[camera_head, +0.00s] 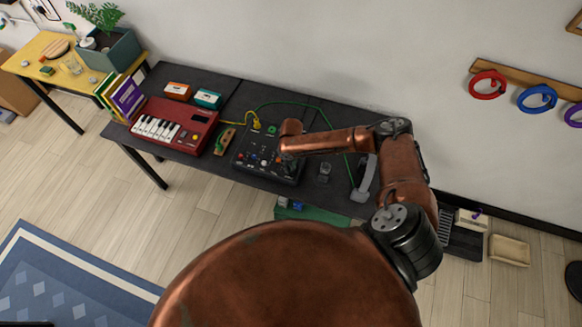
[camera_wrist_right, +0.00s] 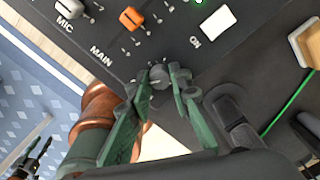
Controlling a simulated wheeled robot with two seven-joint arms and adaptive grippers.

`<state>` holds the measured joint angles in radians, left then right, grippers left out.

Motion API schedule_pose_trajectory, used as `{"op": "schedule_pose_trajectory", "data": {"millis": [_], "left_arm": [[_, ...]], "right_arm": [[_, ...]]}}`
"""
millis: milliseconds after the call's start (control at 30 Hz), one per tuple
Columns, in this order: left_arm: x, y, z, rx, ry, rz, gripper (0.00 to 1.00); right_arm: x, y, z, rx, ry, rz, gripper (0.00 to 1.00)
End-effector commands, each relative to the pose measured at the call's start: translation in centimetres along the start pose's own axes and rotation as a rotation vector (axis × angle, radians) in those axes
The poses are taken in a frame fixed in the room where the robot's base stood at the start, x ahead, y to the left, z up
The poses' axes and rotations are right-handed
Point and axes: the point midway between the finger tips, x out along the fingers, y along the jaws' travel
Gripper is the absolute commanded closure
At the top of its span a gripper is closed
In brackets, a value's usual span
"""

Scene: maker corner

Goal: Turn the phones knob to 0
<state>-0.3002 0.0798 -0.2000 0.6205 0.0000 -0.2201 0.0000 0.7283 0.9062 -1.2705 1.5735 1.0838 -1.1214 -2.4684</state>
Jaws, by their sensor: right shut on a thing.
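The dark mixer box (camera_head: 246,148) with several coloured knobs sits on the black table. In the right wrist view, a grey knob (camera_wrist_right: 158,76) on the mixer panel (camera_wrist_right: 172,42) stands between the green fingertips of my right gripper (camera_wrist_right: 158,80). The gripper is shut on this knob, and scale ticks show around it. Its label is hidden behind the fingers, so I cannot read whether it says phones. In the head view my right gripper (camera_head: 286,160) is at the mixer's right side, mostly covered by my arm. A small dark shape (camera_wrist_right: 32,150) may be my left gripper; its jaws are unclear.
An orange knob (camera_wrist_right: 131,18) by the MAIN label and a grey MIC knob (camera_wrist_right: 69,8) are close by. A white ON button (camera_wrist_right: 213,24) is to the right. A red keyboard (camera_head: 174,126) stands left; a green cable (camera_head: 322,115) runs behind.

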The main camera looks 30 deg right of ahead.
Motion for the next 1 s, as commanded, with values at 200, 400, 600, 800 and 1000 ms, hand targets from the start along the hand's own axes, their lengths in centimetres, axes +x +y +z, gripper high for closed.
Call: {"op": "schedule_pose_trajectory", "data": {"millis": [200, 400, 600, 800, 1000], "left_arm": [[0.0, 0.0, 0.0, 0.0, 0.0, 0.0, 0.6], [0.0, 0.0, 0.0, 0.0, 0.0, 0.0, 0.6], [0.0, 0.0, 0.0, 0.0, 0.0, 0.0, 0.6], [0.0, -0.3, 0.1, 0.0, -0.002, -0.003, 0.6], [0.0, -0.1, 0.1, 0.0, -0.001, -0.001, 0.6]], "right_arm": [[-0.1, -0.1, 0.1, 0.001, -0.001, -0.002, 1.0], [-0.1, -0.1, 0.1, 0.001, -0.001, -0.001, 0.69], [0.0, 0.0, 0.0, 0.001, 0.0, -0.001, 0.64], [-0.4, 0.0, 0.1, 0.001, -0.001, -0.001, 0.64], [-3.2, -0.1, 0.1, 0.001, -0.003, -0.002, 0.64]]}}
